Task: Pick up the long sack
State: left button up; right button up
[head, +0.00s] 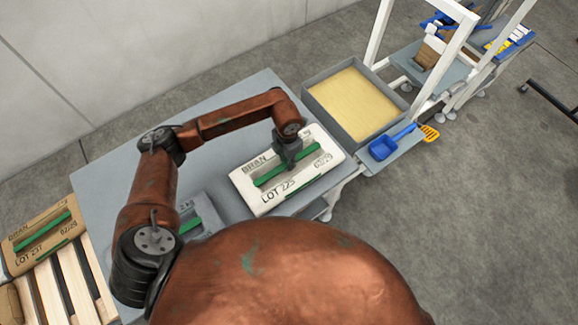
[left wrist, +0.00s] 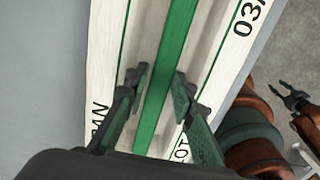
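A white sack (head: 240,187) printed BRAN and LOT 225, with a green strip (head: 275,178) along its middle, lies flat on the grey table. It fills much of the left wrist view (left wrist: 112,45). My left gripper (head: 288,163) is over the sack's middle, pointing down. In the left wrist view, its two fingers (left wrist: 160,84) are open, one on each side of the green strip (left wrist: 172,40). Whether the fingers touch the strip is not clear. My right gripper (left wrist: 288,92) shows small at the right of the left wrist view, apparently open and empty.
A greyer sack (head: 207,215) on the table is partly hidden by my body. A tan sack (head: 42,232) lies on a wooden pallet (head: 72,280) at left. A grey bin (head: 375,128) of yellow grain stands behind the white sack. A blue scoop (head: 383,147) lies on a side shelf.

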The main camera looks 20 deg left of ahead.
pick_arm(q)
notch_tip(320, 180, down, 2)
jog(key=shift+f, duration=0.2)
jog(key=shift+d, duration=0.1)
jog(key=shift+c, duration=0.4)
grip_shut()
jog(key=shift+s, duration=0.1)
jog(key=shift+r, duration=0.2)
